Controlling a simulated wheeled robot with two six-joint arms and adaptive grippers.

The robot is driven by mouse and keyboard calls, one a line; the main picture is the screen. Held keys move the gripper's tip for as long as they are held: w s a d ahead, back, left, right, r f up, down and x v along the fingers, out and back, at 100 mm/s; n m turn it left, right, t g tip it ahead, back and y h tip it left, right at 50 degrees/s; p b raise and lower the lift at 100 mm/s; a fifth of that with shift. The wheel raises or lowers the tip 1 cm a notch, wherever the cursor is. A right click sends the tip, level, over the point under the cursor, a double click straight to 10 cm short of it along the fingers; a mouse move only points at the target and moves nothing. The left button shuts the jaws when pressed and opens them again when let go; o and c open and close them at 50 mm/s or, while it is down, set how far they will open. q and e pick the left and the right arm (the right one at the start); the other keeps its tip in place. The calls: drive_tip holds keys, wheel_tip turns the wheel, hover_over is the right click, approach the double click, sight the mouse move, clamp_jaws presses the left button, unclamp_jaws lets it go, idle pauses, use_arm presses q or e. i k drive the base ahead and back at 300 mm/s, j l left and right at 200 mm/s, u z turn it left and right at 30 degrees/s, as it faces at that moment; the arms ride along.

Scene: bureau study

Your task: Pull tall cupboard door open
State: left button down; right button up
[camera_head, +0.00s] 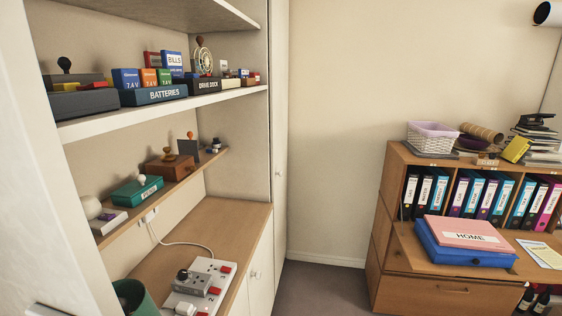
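A tall, narrow cream panel (281,120) stands at the far end of the shelving and looks like the tall cupboard door. I see it at a steep angle, and it appears closed. A small pale knob (279,173) sits on it at about mid-height. Neither my left nor my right gripper is in view.
Open shelves on the left hold a batteries box (154,95), a green box (137,191) and a power strip (207,282). A low cabinet door (262,270) is below. A wooden bureau (400,255) with binders stands right. Dark floor (320,290) between is clear.

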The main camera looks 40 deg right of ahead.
sight(279, 9)
drive_tip(key=z, duration=1.5)
drive_tip(key=i+l+z, duration=0.15)
drive_tip(key=i+z, duration=0.15)
drive_tip(key=i, duration=0.3)
drive_tip(key=i+z, duration=0.25)
drive_tip(key=i, duration=0.3)
drive_tip(key=i+u, duration=0.3)
drive_tip(key=i+l+u, duration=0.3)
drive_tip(key=i, duration=0.15)
drive_tip(key=i+l+u, duration=0.15)
drive_tip(key=i+u, duration=0.15)
drive_tip(key=i, duration=0.05)
